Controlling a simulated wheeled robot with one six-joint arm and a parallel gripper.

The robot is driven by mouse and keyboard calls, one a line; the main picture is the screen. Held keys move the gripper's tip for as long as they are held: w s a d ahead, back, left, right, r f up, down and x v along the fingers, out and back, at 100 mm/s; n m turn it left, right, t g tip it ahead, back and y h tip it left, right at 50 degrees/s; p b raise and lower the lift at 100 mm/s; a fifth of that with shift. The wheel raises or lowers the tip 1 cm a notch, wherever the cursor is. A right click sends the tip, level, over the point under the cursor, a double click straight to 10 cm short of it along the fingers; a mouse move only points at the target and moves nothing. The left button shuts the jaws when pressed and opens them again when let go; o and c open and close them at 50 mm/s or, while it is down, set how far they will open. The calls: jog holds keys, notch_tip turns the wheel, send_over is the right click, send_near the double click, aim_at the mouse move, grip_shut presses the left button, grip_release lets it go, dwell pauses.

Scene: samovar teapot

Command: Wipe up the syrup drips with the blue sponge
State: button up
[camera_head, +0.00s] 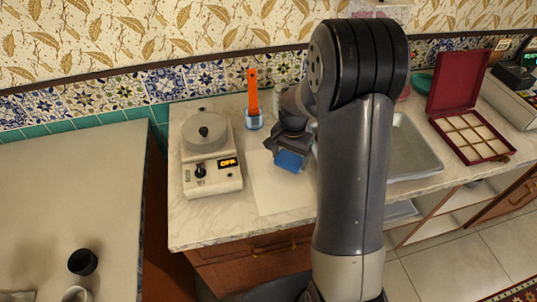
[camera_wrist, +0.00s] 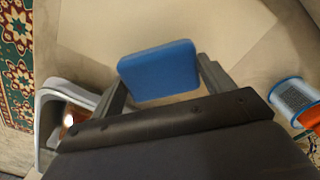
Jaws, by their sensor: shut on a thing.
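My gripper (camera_head: 291,146) is shut on the blue sponge (camera_head: 290,160), over the right side of a pale sheet (camera_head: 270,195) on the marble counter. In the wrist view the blue sponge (camera_wrist: 160,71) sits between the two fingers of my gripper (camera_wrist: 160,82), with the pale sheet (camera_wrist: 215,30) beyond it. I cannot tell whether the sponge touches the sheet. No syrup drips can be made out in either view; my arm hides part of the counter.
A cream hotplate (camera_head: 212,178) with a lidded pot stands to the left. An orange-handled tool in a blue-and-white holder (camera_head: 254,122) stands behind. Cups stand on the left table (camera_head: 75,190).

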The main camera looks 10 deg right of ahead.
jog(key=shift+w+d+r+p, duration=0.15)
jog(key=shift+r+p, duration=0.35)
jog(key=shift+r, duration=0.45)
jog(key=shift+r+p, duration=1.05)
jog(key=shift+r, duration=0.55)
